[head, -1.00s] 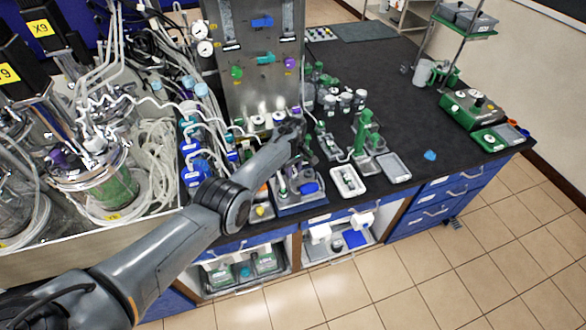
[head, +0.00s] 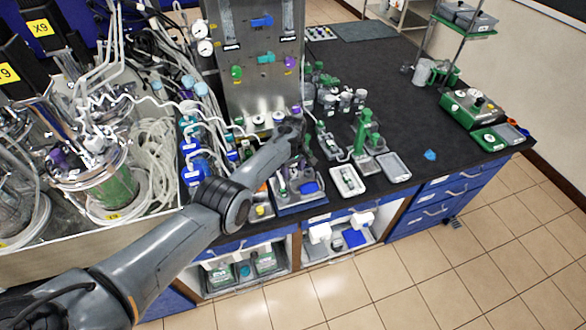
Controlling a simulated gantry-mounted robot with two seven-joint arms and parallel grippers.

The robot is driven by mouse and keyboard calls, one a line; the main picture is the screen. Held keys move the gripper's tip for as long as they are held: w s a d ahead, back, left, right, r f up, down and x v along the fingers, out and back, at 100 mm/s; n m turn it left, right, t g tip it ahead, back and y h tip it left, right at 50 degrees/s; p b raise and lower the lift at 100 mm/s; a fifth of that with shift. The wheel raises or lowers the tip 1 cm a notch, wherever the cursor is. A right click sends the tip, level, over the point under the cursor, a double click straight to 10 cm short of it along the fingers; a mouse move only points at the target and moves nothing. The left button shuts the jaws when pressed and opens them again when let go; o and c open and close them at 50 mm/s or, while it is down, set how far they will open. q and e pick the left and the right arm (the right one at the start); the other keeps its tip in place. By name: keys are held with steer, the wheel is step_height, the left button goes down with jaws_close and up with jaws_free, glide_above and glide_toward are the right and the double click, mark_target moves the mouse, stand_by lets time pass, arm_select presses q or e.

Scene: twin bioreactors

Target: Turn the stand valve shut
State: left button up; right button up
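My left arm reaches in from the lower left across the bench. My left gripper (head: 300,132) is at the bench beside the foot of the steel panel, small and dark, and I cannot tell whether its fingers are open or shut. A green stand (head: 366,135) stands upright on the bench to the right of the gripper, apart from it. A smaller grey and green fixture (head: 328,145) stands between them, close to the gripper. I cannot make out which part is the stand valve; the arm may hide it. My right gripper is not in view.
The steel panel (head: 262,85) with coloured knobs rises behind the gripper. Glass bioreactors (head: 108,185) and coiled tubing (head: 155,165) crowd the left. White (head: 347,180) and grey trays (head: 393,166) lie near the front edge. The black bench top (head: 400,110) is mostly clear at the right.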

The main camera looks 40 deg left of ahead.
mark_target(293, 171)
arm_select(q)
step_height(293, 171, up, 11)
steer(key=p, duration=0.4)
stand_by(0.4)
steer(key=shift+f, duration=0.1)
